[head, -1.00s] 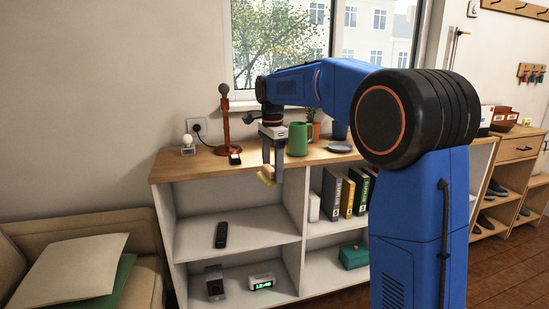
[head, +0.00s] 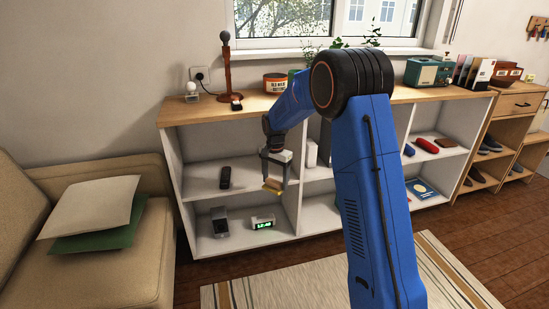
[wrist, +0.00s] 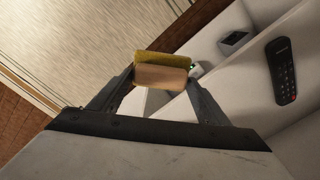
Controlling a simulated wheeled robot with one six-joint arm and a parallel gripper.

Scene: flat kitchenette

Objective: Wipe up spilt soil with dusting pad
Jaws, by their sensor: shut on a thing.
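My gripper (head: 273,178) is shut on the dusting pad (head: 273,187), a small block with a tan wooden back and a yellow face. It hangs in front of the white shelf unit, below its wooden top. In the wrist view the pad (wrist: 161,76) sits between the two fingers, its yellow side away from the palm. No spilt soil can be made out in these frames.
The shelf unit (head: 235,264) holds a black remote (head: 225,178), a dark box (head: 219,222) and a digital clock (head: 263,222). A sofa (head: 150,282) stands at left. A striped rug (head: 310,287) lies on the floor in front.

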